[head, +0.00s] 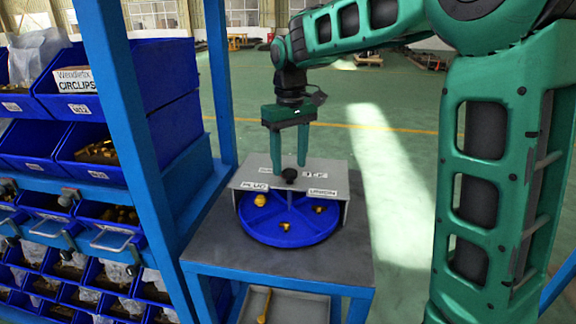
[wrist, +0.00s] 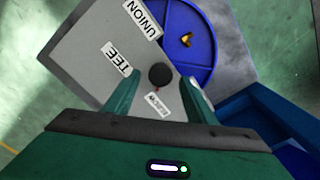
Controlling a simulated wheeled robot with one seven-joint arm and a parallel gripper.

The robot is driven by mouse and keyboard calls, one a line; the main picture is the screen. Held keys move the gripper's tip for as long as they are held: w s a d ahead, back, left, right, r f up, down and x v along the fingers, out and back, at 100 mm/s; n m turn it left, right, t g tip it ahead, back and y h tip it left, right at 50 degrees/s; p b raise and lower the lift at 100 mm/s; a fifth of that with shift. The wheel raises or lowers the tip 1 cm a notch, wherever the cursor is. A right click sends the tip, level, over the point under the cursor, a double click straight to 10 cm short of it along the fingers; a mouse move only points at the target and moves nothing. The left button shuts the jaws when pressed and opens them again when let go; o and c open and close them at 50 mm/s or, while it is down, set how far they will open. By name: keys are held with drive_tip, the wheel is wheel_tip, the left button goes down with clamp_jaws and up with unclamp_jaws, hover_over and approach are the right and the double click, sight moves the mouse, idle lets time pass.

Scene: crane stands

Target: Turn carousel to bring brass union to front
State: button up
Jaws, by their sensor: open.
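The carousel is a round blue tray (head: 260,226) with dividers, partly under a grey cover plate (head: 250,177) lettered PLUG, UNION and more. A black knob (head: 289,174) stands on the plate; it also shows in the wrist view (wrist: 160,75). Brass pieces lie in the open part: a rounded one (head: 260,200) at left by PLUG, a small one (head: 284,226) at front, another (head: 319,209) at right by UNION. I cannot tell which is the union. The plate hides the back compartments. My gripper (head: 289,168) is open, pointing down, its fingers on either side of the knob; contact is unclear.
The carousel stands on a grey-topped blue stand (head: 350,264), with a tray (head: 285,303) on the shelf below. A blue post (head: 125,120) and a rack of blue bins (head: 175,130) close off the left. The green floor is open behind and right.

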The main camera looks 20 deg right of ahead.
drive_tip(key=shift+f, duration=0.75)
clamp_jaws()
drive_tip(key=shift+a, duration=0.1)
